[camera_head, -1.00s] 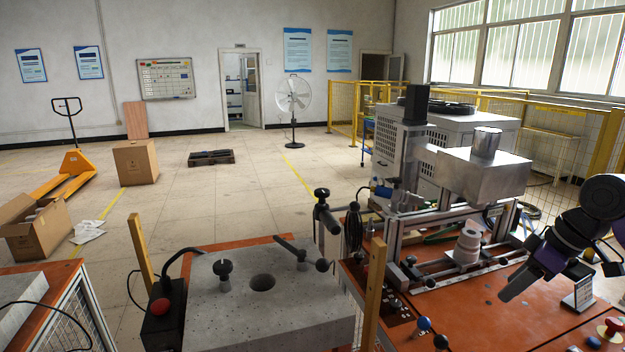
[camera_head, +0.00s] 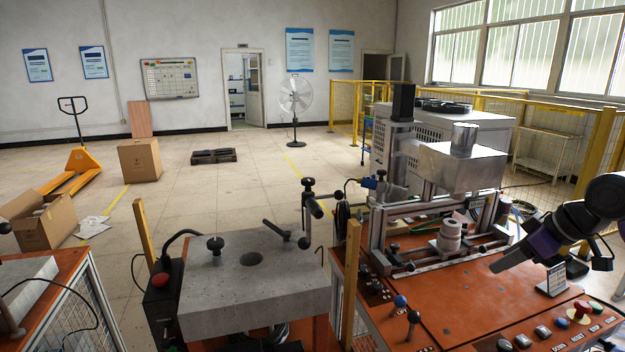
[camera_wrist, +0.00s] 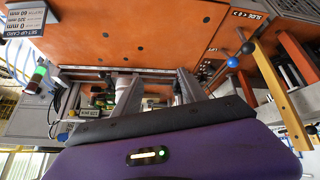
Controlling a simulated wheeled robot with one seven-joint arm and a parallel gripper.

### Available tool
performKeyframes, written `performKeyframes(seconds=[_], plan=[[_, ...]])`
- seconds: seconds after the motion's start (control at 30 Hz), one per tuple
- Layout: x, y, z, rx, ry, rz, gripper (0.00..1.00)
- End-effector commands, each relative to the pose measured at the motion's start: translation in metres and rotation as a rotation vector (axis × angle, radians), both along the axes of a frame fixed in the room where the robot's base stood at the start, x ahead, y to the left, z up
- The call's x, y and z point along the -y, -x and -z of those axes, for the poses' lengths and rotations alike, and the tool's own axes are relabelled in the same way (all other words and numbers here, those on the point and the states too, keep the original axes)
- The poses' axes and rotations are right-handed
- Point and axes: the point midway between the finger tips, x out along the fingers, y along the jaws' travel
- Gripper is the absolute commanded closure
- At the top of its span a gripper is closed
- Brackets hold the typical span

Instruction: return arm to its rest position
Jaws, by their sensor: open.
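My arm reaches in from the right edge in the head view, bent, with a dark and purple wrist. My gripper (camera_head: 503,262) points down and left above the orange table (camera_head: 455,300), right of the white stacked cylinder (camera_head: 449,237) on the heater's rail. It touches nothing that I can see, and nothing shows in its jaws. Its fingers overlap in this view, so the gap is hard to see. In the wrist view, my purple wrist housing (camera_wrist: 175,158) fills the bottom and the orange table (camera_wrist: 140,30) lies beyond it.
The heater's metal box (camera_head: 460,168) stands behind my gripper. A small sign card (camera_head: 552,280) and a row of buttons (camera_head: 545,331) are close below my arm. A grey block (camera_head: 250,285) and wooden posts stand left. Open floor lies behind.

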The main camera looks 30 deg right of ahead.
Motion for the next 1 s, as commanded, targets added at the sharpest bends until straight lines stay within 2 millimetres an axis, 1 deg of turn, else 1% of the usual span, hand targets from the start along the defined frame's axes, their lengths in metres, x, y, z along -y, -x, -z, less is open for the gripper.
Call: performKeyframes(seconds=[0.03,0.17,0.27,0.37,0.47,0.5,0.6,0.7,0.83,0.93,1.0], plan=[[0.004,-0.007,-0.009,0.044,0.021,0.015,0.51],[0.01,-0.026,-0.028,0.18,0.058,0.057,0.51],[0.007,-0.046,-0.043,0.306,0.075,0.081,0.51],[-0.001,-0.067,-0.058,0.438,0.078,0.103,0.51],[-0.016,-0.088,-0.073,0.581,0.069,0.125,0.51],[-0.024,-0.096,-0.078,0.642,0.06,0.135,0.51],[-0.046,-0.112,-0.09,0.799,0.031,0.166,0.51],[-0.07,-0.121,-0.098,0.945,-0.007,0.206,0.51],[-0.1,-0.122,-0.098,1.096,-0.057,0.266,0.51],[-0.123,-0.117,-0.092,1.186,-0.094,0.316,0.51],[-0.14,-0.11,-0.084,1.237,-0.115,0.352,0.51]])
